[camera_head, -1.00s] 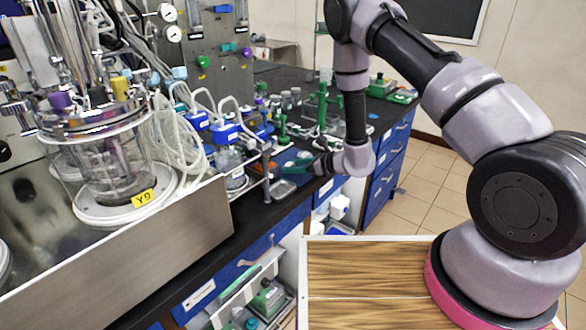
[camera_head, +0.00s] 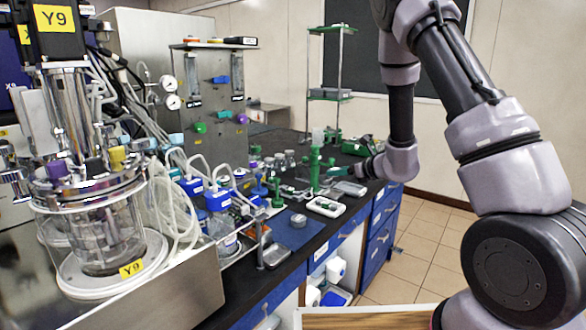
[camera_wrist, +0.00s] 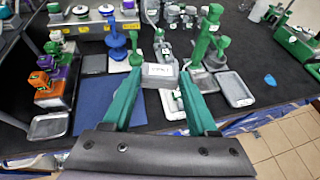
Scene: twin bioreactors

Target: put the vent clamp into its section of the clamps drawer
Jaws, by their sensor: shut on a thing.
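My gripper (camera_wrist: 160,78) shows in the wrist view as two teal fingers, shut on a small pale grey piece (camera_wrist: 160,71) with a white label. I take this piece for the vent clamp; its label is too small to read. In the head view my gripper (camera_head: 341,171) is over the far part of the black bench, near a green stand (camera_head: 315,168); the held piece is not clear there. I cannot make out the clamps drawer or its sections in either view now.
Grey trays (camera_wrist: 235,90) and a blue mat (camera_wrist: 97,103) lie on the bench (camera_wrist: 262,58). A glass bioreactor vessel (camera_head: 105,235) stands at left. Blue drawers (camera_head: 384,215) are under the bench; the floor at right is clear.

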